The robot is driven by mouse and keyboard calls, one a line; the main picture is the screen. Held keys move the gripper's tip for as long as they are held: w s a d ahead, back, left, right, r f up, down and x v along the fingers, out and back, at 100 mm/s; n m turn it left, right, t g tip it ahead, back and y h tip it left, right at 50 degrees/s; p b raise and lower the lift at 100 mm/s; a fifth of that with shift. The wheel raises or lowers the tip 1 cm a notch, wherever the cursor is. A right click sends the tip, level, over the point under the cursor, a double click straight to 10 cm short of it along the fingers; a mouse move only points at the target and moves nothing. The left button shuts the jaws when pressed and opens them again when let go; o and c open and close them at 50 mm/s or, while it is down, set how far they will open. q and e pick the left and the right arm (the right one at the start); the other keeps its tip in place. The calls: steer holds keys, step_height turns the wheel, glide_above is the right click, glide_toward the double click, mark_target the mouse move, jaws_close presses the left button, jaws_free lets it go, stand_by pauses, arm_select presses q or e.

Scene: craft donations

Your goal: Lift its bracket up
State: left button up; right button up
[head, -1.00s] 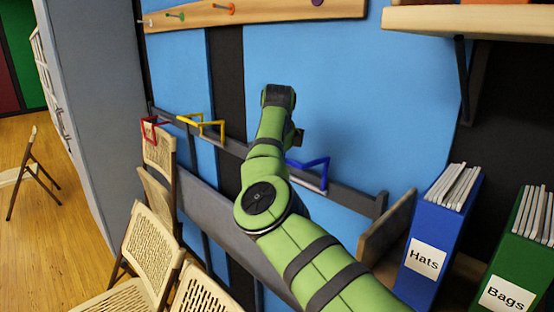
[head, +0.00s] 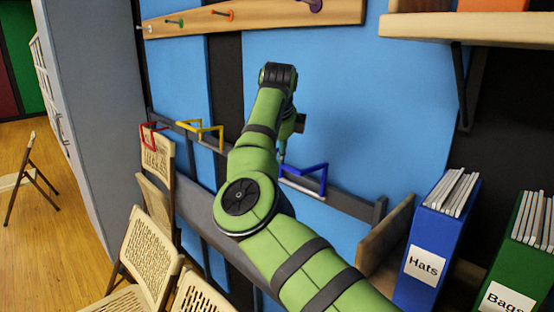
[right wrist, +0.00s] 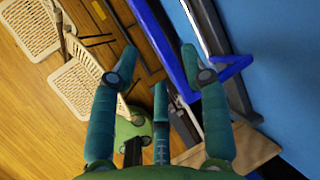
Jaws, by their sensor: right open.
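A blue triangular bracket (head: 310,186) sits on the dark rail on the blue wall, right of my right arm. My right gripper (head: 284,150) is mostly hidden behind its arm in the head view, with a teal finger showing just above the bracket's left end. In the right wrist view my right gripper (right wrist: 158,67) is open and empty. There the blue bracket (right wrist: 163,55) runs between the fingertips, nearer the right finger, and its corner shows beyond that finger. I cannot tell whether they touch. My left gripper is not in view.
A yellow bracket (head: 205,131) and a red bracket (head: 150,134) are further left on the rail (head: 348,202). A wooden peg strip (head: 270,14) is above. Blue (head: 433,240) and green (head: 515,250) binders stand right. Folding chairs (head: 150,250) stand at lower left.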

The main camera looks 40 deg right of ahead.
steer(key=v, duration=0.5)
steer(key=shift+s+r, duration=0.1)
steer(key=shift+r, duration=0.2)
